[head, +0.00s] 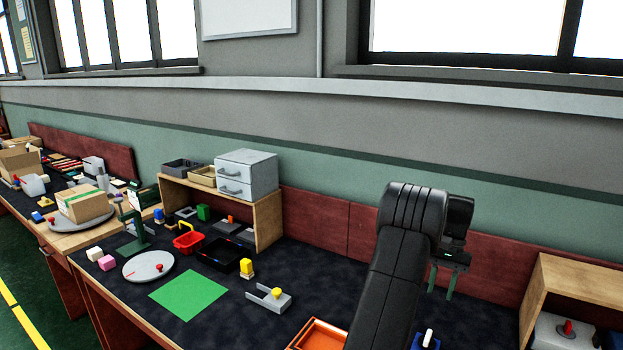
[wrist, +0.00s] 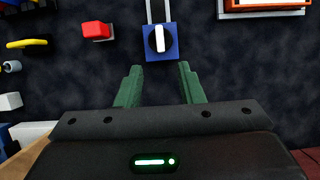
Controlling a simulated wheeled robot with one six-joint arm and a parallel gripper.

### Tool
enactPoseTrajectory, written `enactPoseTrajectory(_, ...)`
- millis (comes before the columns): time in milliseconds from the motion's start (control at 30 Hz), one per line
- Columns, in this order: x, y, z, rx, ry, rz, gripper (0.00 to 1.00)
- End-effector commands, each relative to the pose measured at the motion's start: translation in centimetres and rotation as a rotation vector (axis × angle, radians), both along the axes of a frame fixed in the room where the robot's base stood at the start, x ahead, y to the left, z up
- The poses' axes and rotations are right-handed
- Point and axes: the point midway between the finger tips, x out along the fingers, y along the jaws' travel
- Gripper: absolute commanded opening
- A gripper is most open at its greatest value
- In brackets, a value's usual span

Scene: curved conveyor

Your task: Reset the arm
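My arm reaches up over the right part of the dark bench in the head view. My gripper (head: 442,280) hangs in the air with its green fingers pointing down. In the wrist view my gripper (wrist: 160,68) shows two green fingers spread apart with nothing between them. A blue switch box with a white knob (wrist: 160,41) lies just past the fingertips in that view, apart from them. The box also shows at the bottom edge of the head view (head: 427,340), partly cut off.
An orange tray (head: 318,336) lies left of my arm. A grey forked holder (head: 270,298), a yellow block (head: 246,267) and a green mat (head: 188,294) are farther left. A wooden shelf (head: 570,283) stands at the right. A drawer cabinet (head: 247,175) sits atop another shelf.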

Motion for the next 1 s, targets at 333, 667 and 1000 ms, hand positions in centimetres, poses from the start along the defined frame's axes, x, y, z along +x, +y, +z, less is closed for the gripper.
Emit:
enactPoseTrajectory(333,-0.9,0.6,-2.4,0.003,0.004,0.0,0.35)
enactPoseTrajectory(667,-3.1,2.0,-8.4,0.003,0.005,0.001,0.35)
enactPoseTrajectory(1000,-4.0,2.8,-11.4,0.001,0.003,0.189,0.35)
